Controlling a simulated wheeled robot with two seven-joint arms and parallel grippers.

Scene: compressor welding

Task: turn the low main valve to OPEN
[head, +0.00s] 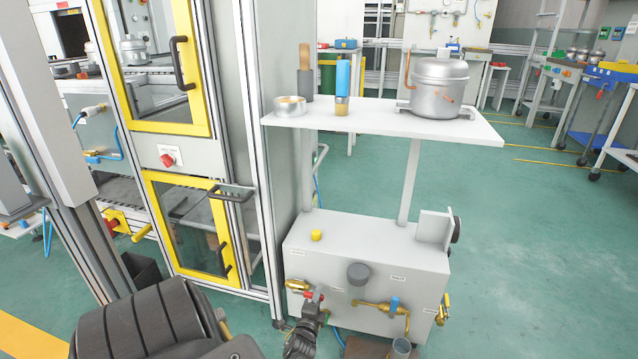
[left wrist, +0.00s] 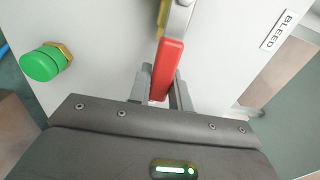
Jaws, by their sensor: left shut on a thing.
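A brass valve (head: 297,285) with a red lever handle sits low on the front left of the light grey box (head: 350,270). The red handle (left wrist: 168,68) shows large in the left wrist view, running up to the brass and metal fitting (left wrist: 178,18). My left gripper (head: 314,301) is at this valve, its two fingers (left wrist: 160,95) shut on the lower end of the handle. In the head view the gripper hides part of the handle. The handle's OPEN mark cannot be read. My right gripper is not in view.
A green cap (left wrist: 42,63) and a BLEED label (left wrist: 279,30) flank the handle. A yellow-framed cabinet (head: 190,215) stands close left. A metal pot (head: 438,90) stands on the shelf above.

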